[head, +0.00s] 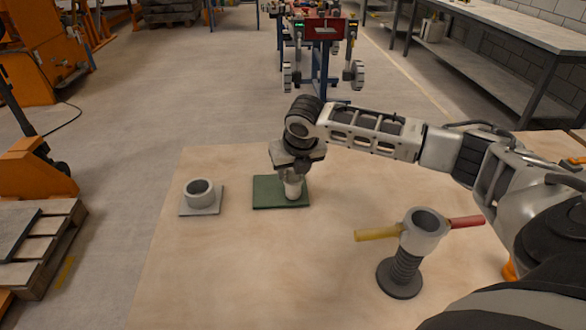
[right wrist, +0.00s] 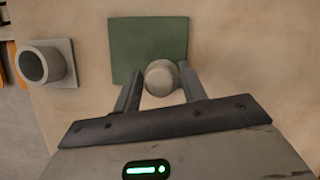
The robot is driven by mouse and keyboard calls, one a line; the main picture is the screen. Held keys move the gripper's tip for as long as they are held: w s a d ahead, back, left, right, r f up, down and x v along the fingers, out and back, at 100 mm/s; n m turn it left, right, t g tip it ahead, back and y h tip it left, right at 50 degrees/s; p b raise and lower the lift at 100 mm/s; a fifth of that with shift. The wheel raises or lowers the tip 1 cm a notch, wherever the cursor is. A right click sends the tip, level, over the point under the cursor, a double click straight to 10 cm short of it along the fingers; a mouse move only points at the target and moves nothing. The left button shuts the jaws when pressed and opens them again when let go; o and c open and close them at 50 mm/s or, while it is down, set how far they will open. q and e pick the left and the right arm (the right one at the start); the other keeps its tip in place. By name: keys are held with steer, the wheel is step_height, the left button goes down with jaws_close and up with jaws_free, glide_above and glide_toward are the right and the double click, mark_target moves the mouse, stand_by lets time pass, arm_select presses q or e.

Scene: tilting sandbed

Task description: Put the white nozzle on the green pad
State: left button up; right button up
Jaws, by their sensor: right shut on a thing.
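The white nozzle (head: 293,189) is at the green pad (head: 266,192) on the table, roughly upright. My right gripper (head: 291,178) is above the pad and shut on the nozzle's upper part. In the right wrist view, the nozzle's round top (right wrist: 161,75) sits between the two fingers, over the lower right part of the green pad (right wrist: 140,40). Whether the nozzle's base touches the pad is not clear. My left gripper is not in view.
A grey ring-shaped socket (head: 200,194) on a square plate stands left of the pad. A grey ribbed post (head: 405,265) with a cup top, a yellow handle (head: 377,234) and a red handle (head: 466,223) stands at right. The table (head: 230,270) is clear in front.

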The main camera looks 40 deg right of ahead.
steer(key=shift+f, duration=0.15)
steer(key=o, duration=1)
steer(key=shift+c, duration=0.2)
steer(key=v, duration=1.2)
steer(key=shift+p, duration=0.3)
